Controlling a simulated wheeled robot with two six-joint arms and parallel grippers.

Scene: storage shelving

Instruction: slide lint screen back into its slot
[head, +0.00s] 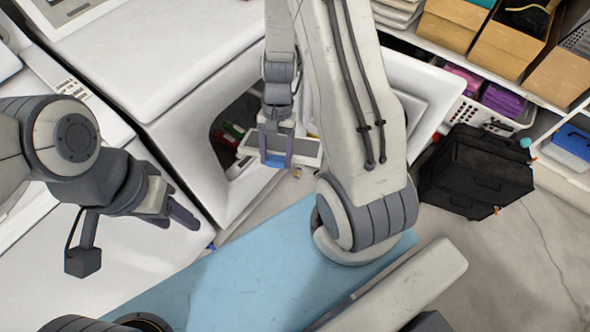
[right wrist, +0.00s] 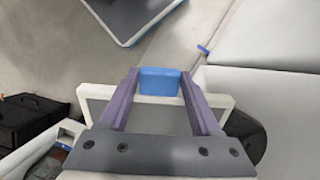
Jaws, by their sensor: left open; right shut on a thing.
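The lint screen (head: 308,150), a white frame with grey mesh, is held in front of the white dryer's (head: 185,160) front. My right gripper (head: 275,160) is shut on its blue handle. In the right wrist view, the blue handle (right wrist: 160,82) sits between the purple fingers of my right gripper (right wrist: 160,75), with the white frame (right wrist: 225,103) behind them. The dryer's dark opening (head: 218,137) is beside the screen, partly covered. I cannot make out the slot clearly. My left gripper (head: 178,212) is open and empty over the white machine top at left.
The open dryer door (head: 425,85) stands right of my right arm. Coloured items (head: 232,132) lie in the opening. A black bag (head: 475,172) is on the floor, near shelves with boxes (head: 505,45).

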